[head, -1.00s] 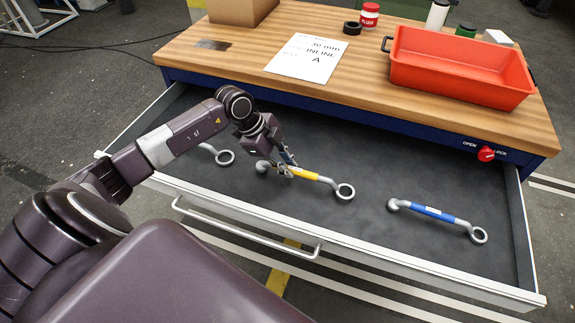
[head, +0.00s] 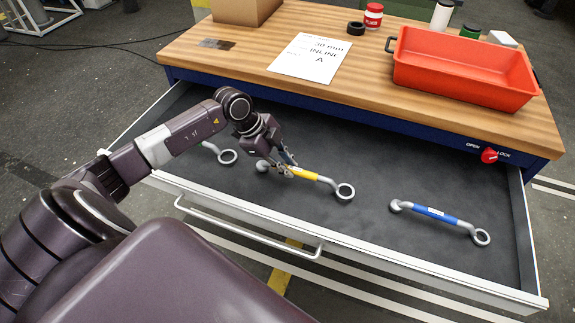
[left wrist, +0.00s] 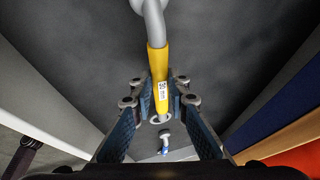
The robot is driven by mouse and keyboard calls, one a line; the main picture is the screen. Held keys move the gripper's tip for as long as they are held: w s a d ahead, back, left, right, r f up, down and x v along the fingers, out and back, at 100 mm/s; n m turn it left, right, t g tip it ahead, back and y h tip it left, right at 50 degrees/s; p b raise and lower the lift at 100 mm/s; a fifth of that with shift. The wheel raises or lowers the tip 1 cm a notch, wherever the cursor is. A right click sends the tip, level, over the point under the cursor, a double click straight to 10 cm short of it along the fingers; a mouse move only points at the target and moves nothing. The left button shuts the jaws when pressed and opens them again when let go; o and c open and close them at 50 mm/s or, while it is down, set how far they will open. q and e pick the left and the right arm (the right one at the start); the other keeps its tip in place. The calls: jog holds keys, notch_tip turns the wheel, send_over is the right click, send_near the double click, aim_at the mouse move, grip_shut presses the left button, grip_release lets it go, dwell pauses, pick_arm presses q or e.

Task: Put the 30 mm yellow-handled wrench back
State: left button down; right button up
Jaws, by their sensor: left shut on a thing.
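The yellow-handled wrench (head: 304,174) is over the dark floor of the open drawer, with its ring end toward the right. My left gripper (head: 284,168) is shut on its handle near the left end. In the left wrist view the yellow handle (left wrist: 158,75) runs between the two fingers of my left gripper (left wrist: 160,125). I cannot tell whether the wrench touches the drawer floor. My right gripper is out of view.
A blue-handled wrench (head: 438,215) lies in the drawer at right. Another wrench (head: 227,156) lies at left, partly behind my arm. The drawer (head: 370,172) has bare floor between them. A red bin (head: 460,75) and a paper sheet (head: 308,58) are on the worktop.

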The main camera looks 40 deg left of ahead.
pick_arm(q)
jog(key=shift+f, duration=0.45)
jog(key=c, duration=1.8)
grip_release()
jog(key=shift+o, duration=0.2)
jog(key=v, duration=1.2)
